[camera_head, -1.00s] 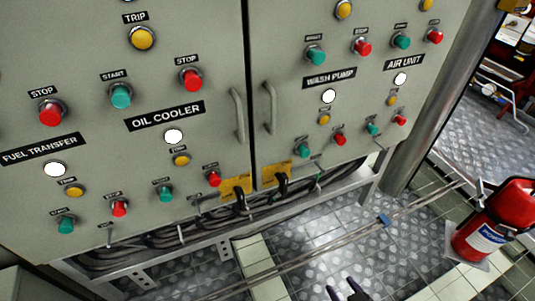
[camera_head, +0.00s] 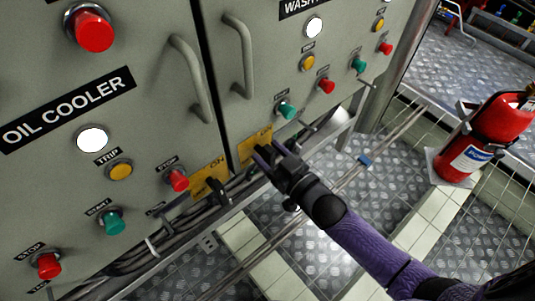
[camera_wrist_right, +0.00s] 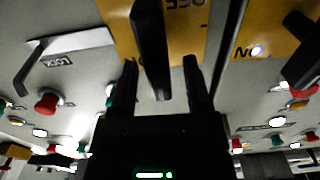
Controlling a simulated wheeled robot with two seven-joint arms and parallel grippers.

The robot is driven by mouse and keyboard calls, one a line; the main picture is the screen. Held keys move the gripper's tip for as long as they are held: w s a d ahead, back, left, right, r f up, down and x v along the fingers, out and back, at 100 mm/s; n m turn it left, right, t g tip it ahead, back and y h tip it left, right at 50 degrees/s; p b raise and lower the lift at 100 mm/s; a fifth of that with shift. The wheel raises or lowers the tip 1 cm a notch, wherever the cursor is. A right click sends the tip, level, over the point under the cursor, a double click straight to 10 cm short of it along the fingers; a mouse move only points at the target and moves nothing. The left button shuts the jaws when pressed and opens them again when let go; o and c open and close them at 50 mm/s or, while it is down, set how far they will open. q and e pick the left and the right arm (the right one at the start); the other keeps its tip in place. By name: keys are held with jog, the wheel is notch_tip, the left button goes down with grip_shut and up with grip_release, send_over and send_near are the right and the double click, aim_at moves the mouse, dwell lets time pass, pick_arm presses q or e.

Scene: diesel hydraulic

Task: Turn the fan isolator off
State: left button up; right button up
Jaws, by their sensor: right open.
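Two isolators sit low on the grey cabinet doors, each a black lever on a yellow plate; I cannot read which is the fan's. The right plate (camera_head: 252,146) is partly covered by my right gripper (camera_head: 268,161). The left plate (camera_head: 208,176) has its lever (camera_head: 216,187) in view and the word ON. In the right wrist view, my right gripper (camera_wrist_right: 160,78) is open, with one finger on each side of a black lever (camera_wrist_right: 150,35). This lever stands in front of its yellow plate (camera_wrist_right: 187,45); contact is unclear. My left gripper is out of view.
Door handles (camera_head: 192,78) stand out above the plates. Coloured buttons and lamps surround them, including a red stop button (camera_head: 178,180). Cables and a metal rail (camera_head: 180,235) run below. A red fire extinguisher (camera_head: 487,135) stands at right; the tiled floor between is open.

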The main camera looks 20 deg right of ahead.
jog(key=shift+w, duration=0.15)
jog(key=c, duration=0.4)
grip_shut()
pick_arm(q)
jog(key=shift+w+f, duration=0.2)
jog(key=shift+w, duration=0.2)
